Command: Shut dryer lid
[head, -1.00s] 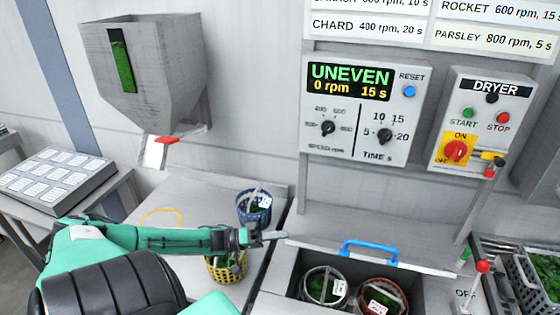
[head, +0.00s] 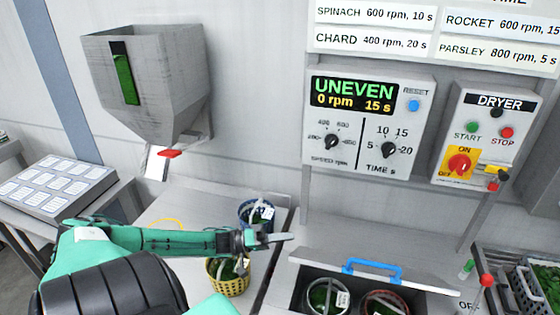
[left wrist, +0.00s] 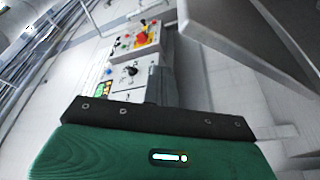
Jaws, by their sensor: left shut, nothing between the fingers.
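The dryer lid (head: 340,243) is a grey panel with a blue handle (head: 372,267) along its front edge. My left gripper (head: 283,238) is shut and empty. In the head view it is just left of the lid's left corner, and I cannot tell whether it touches. The left wrist view shows the control boxes (left wrist: 130,72) but no clear lid. My right gripper is not in view.
A blue basket (head: 257,214) and a yellow basket (head: 230,278) stand on the counter by my left gripper. The display (head: 352,95) reads UNEVEN, 0 rpm. A red-knobbed lever (head: 486,281) and a grey crate (head: 535,290) are at the right. A hopper (head: 150,80) hangs at the left.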

